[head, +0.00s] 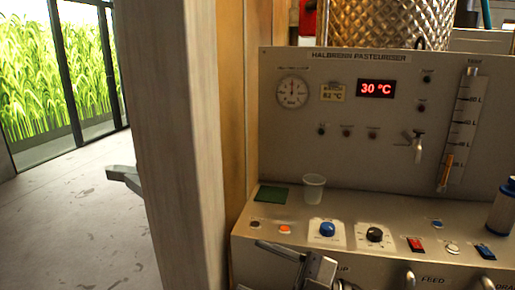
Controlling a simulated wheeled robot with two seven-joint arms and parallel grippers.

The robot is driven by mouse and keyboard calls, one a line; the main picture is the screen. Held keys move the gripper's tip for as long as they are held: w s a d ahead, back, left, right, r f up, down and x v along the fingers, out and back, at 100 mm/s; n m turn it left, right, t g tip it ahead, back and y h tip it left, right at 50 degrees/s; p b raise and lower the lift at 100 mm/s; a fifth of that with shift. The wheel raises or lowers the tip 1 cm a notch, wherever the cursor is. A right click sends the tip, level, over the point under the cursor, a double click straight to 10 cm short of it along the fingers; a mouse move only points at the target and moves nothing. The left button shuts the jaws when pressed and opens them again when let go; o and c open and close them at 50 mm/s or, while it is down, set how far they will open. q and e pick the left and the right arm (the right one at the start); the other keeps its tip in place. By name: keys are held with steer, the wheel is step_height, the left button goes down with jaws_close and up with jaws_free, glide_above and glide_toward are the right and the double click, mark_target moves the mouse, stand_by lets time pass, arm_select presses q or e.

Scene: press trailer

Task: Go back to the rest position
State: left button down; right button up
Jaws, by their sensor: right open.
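My right gripper (298,268) is at the bottom centre of the head view, in front of the lower left part of the pasteuriser panel (330,160). Its dark grey jaws are open, and I see nothing between them. It is below the orange button (285,229) and the blue knob (327,229); I cannot tell how far it is from the panel face. The rest of the right arm is mostly cut off by the lower edge.
A translucent cup (313,189) and a green pad (272,194) are on the ledge. A tap (417,147) sticks out of the panel. A blue-topped cylinder (503,208) stands at right.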

steer(key=s+d+f+m+t+h, duration=0.2)
steer(key=d+f+m+t+h, duration=0.2)
steer(key=d+f+m+h, duration=0.2)
steer(key=s+d+f+m+t+h, duration=0.3)
steer(key=d+f+m+h, duration=0.3)
steer(key=f+m+h, duration=0.4)
step_height(320, 180, down, 6)
steer(key=m+t, duration=0.1)
steer(key=m, duration=0.2)
steer(key=shift+s+m+t+h, duration=0.3)
steer(key=shift+m+t, duration=0.1)
steer(key=s+f+g, duration=0.1)
steer(key=s+f, duration=0.1)
steer(key=s+d+f+m+g+h, duration=0.1)
steer(key=s+f, duration=0.1)
steer(key=s, duration=0.1)
steer(key=s+d+f+g, duration=0.1)
steer(key=s+f+g, duration=0.1)
steer(key=s+f, duration=0.1)
steer(key=shift+d+f+h, duration=0.1)
steer(key=shift+h, duration=0.2)
steer(key=shift+c, duration=0.4)
